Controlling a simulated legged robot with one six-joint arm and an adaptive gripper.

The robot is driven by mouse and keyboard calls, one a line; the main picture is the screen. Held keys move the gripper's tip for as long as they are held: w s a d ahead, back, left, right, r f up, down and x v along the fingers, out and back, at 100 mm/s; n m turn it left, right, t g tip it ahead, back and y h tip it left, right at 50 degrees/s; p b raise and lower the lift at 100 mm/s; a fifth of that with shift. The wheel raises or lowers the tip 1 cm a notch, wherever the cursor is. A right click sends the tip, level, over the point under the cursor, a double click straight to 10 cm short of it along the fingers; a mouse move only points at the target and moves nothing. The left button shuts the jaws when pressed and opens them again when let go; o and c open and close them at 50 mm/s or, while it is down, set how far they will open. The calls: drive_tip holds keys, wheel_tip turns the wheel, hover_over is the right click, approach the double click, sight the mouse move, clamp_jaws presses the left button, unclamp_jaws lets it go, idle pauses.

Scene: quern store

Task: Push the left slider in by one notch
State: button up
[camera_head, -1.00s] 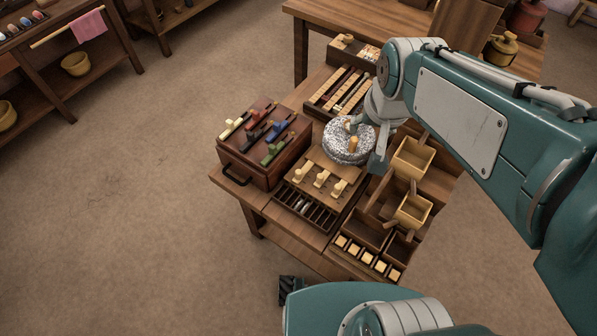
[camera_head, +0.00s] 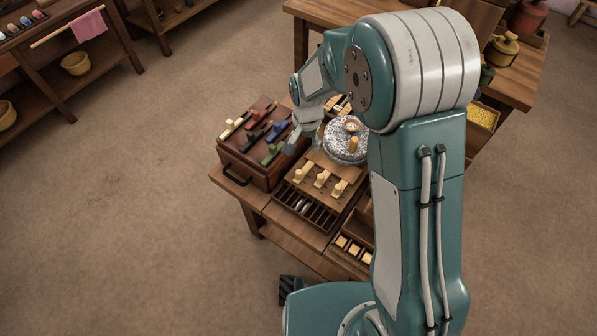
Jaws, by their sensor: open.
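A sloping wooden board on the bench carries three pale wooden knobs in a row; the left knob (camera_head: 299,174), the middle knob (camera_head: 321,179) and the right knob (camera_head: 340,188) look like sliders. The left one appears upright, and nothing touches it. My gripper (camera_head: 302,143) is open and points down, just behind and above the left knob, between the dark box and the round stone. Its fingertips are small and partly blurred against the things behind, so I cannot tell whether they touch anything. No held object shows.
A dark red box (camera_head: 245,165) with several coloured handled bars on top stands left of the board. A speckled quern stone (camera_head: 346,152) with a wooden peg stands behind it. A slotted rack (camera_head: 305,208) lies in front. My arm hides the bench's right side.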

hover_over(299, 171)
drive_tip(key=shift+g, duration=0.3)
wheel_tip(299, 171, down, 5)
drive_tip(key=shift+a+r, duration=0.1)
wheel_tip(299, 171, down, 10)
drive_tip(key=shift+s+f, duration=0.1)
drive_tip(key=shift+f, duration=0.15)
clamp_jaws()
